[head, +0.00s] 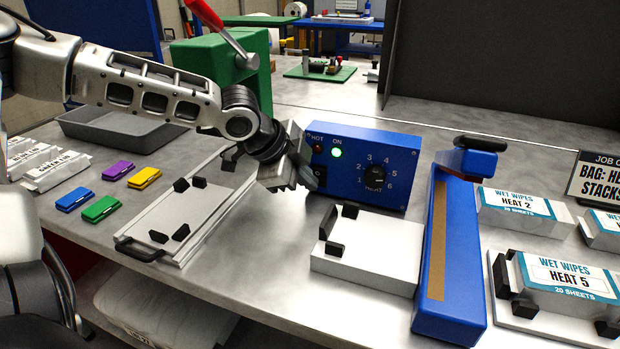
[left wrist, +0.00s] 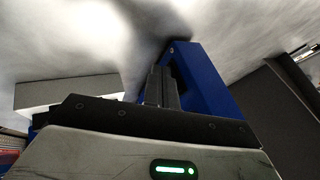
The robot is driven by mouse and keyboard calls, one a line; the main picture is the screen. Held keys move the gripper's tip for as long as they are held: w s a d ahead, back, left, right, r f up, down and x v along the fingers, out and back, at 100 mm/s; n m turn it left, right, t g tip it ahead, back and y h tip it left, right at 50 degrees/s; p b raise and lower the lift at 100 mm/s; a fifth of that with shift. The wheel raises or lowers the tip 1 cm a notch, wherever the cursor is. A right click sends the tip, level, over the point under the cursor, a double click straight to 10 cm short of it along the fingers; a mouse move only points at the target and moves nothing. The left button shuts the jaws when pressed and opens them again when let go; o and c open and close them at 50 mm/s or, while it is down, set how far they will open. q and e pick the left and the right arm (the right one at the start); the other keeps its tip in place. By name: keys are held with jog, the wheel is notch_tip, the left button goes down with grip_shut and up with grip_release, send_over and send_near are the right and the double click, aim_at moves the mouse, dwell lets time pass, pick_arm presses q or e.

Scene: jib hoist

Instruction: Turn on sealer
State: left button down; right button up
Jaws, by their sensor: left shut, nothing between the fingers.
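The sealer's blue control box (head: 365,165) stands at the middle of the bench. Its green ON lamp (head: 337,153) is lit and its red HOT lamp (head: 318,138) looks dark. Its black heat dial (head: 375,181) sits among the numbers; its exact setting is hard to read. The sealer's long blue arm (head: 455,240) is to the right. My left gripper (head: 308,178) is shut and empty at the box's left front edge, over where a switch may be hidden. In the left wrist view its fingers (left wrist: 160,88) are together beside the blue box (left wrist: 203,80). My right gripper is out of view.
A white stand with black stops (head: 365,250) lies in front of the box. A silver fixture plate (head: 185,210) is to the left, beside several coloured clips (head: 118,170). Wet-wipe packs (head: 515,208) stand to the right. A green press (head: 222,70) is behind.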

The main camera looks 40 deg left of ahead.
pick_arm(q)
jog(key=shift+r+p, duration=0.75)
jog(key=shift+r, duration=0.1)
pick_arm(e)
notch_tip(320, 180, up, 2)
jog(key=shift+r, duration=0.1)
pick_arm(q)
jog(key=s, duration=0.1)
jog(key=s+d, duration=0.1)
jog(key=shift+s+d+r, duration=0.1)
jog(key=shift+s+r, duration=0.1)
jog(key=shift+s, duration=0.15)
jog(key=p+v, duration=0.6)
jog(key=v, duration=0.4)
jog(key=shift+s, duration=0.4)
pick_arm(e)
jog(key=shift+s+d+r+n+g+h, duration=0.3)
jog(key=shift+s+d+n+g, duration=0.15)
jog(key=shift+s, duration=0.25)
